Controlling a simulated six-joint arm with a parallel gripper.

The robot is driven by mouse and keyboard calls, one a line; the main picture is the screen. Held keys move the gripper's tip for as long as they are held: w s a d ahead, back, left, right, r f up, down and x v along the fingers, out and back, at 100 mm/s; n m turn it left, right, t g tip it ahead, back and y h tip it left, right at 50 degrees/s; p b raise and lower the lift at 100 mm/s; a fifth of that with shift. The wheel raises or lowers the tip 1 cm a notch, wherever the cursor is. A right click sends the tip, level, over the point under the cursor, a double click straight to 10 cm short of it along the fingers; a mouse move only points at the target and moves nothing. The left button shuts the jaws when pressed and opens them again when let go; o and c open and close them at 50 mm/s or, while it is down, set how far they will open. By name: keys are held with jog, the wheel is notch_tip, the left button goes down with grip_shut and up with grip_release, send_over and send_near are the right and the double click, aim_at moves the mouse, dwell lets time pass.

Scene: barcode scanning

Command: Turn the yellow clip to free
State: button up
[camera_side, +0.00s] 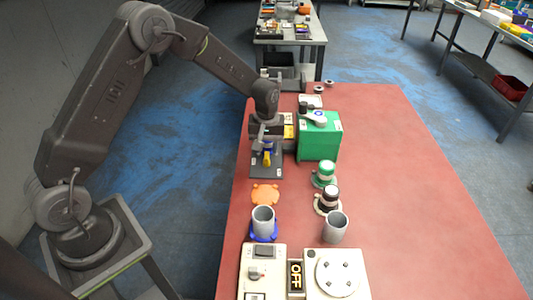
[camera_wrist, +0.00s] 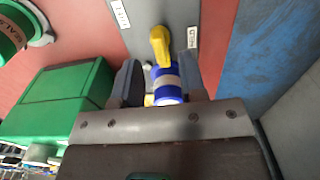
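The yellow clip (camera_side: 267,153) stands on a dark grey plate (camera_side: 260,171) at the left edge of the red table. In the wrist view the yellow clip (camera_wrist: 160,45) points up the picture, between two white labels too small to read surely. A blue round part with a pale band (camera_wrist: 168,84) sits just below it. My gripper (camera_side: 266,136) points down over the plate. In the wrist view my gripper (camera_wrist: 158,78) has its fingers apart, one on each side of the blue part. A narrow gap shows on the left; contact on the right is unclear.
A green box (camera_side: 319,142) stands close to the right of the plate. An orange coaster (camera_side: 265,194), grey cups (camera_side: 335,228), green and black knobbed pieces and a panel reading OFF (camera_side: 295,276) lie nearer the camera. The table's right side is clear.

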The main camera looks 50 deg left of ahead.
aim_at(266, 155)
jog(key=shift+f, duration=1.55)
grip_shut()
